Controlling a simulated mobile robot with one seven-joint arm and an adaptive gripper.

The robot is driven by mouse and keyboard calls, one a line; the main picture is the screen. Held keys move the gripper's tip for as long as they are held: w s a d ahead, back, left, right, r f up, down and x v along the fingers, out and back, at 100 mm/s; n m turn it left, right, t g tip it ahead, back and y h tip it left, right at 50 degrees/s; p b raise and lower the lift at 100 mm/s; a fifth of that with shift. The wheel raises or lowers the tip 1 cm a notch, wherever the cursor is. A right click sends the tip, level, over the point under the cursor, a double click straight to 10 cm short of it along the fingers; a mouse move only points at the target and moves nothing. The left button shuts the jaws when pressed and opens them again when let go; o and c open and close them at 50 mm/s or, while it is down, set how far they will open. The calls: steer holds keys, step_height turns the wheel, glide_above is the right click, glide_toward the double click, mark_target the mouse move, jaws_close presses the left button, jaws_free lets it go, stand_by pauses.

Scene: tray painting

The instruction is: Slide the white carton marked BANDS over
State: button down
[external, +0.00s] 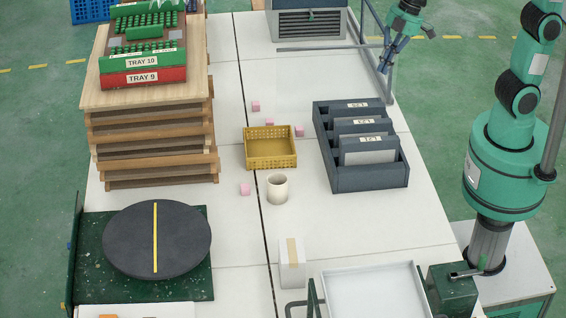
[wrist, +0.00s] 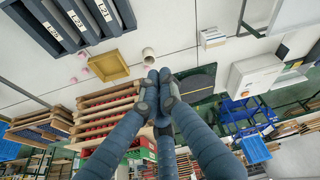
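A white carton (external: 292,268) with a tan strip down it stands near the front middle of the white table, just right of the dark seam. Its marking is not legible. In the wrist view the carton (wrist: 212,38) shows small at the upper right, beyond the cup. My gripper (external: 383,66) is at the far right of the table in the external view, well apart from the carton. In the wrist view my gripper's dark fingertips (wrist: 159,88) are drawn close together, with nothing seen between them.
A beige cup (external: 277,190), yellow basket (external: 270,160) and several pink cubes lie behind the carton. A black turntable (external: 180,240) is left, a white tray (external: 372,292) front right, a dark file rack (external: 370,183) back right. Stacked wooden trays (external: 150,138) stand back left.

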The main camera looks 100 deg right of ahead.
steer(key=w+a+f+n+g+p, duration=0.1)
steer(key=w+a+f+n+p, duration=0.3)
steer(key=w+a, duration=0.6)
steer(key=w+a+f+n+g+p, duration=0.15)
steer(key=w+a+f, duration=0.5)
steer(key=w, duration=0.65)
steer(key=w+a+f+n+p, duration=0.3)
steer(key=a+f, duration=0.8)
steer(key=f, duration=0.1)
steer(key=w+a+f+n+g+p, duration=0.1)
steer(key=w+a+f+n+p, duration=0.2)
steer(key=a+f, duration=0.8)
step_height(320, 180, down, 2)
steer(key=shift+w+a+f+n+h, duration=0.1)
steer(key=shift+w+a+n+h, duration=0.15)
steer(key=shift+n, duration=0.3)
steer(key=shift+f+g, duration=0.1)
steer(key=shift+g, duration=0.15)
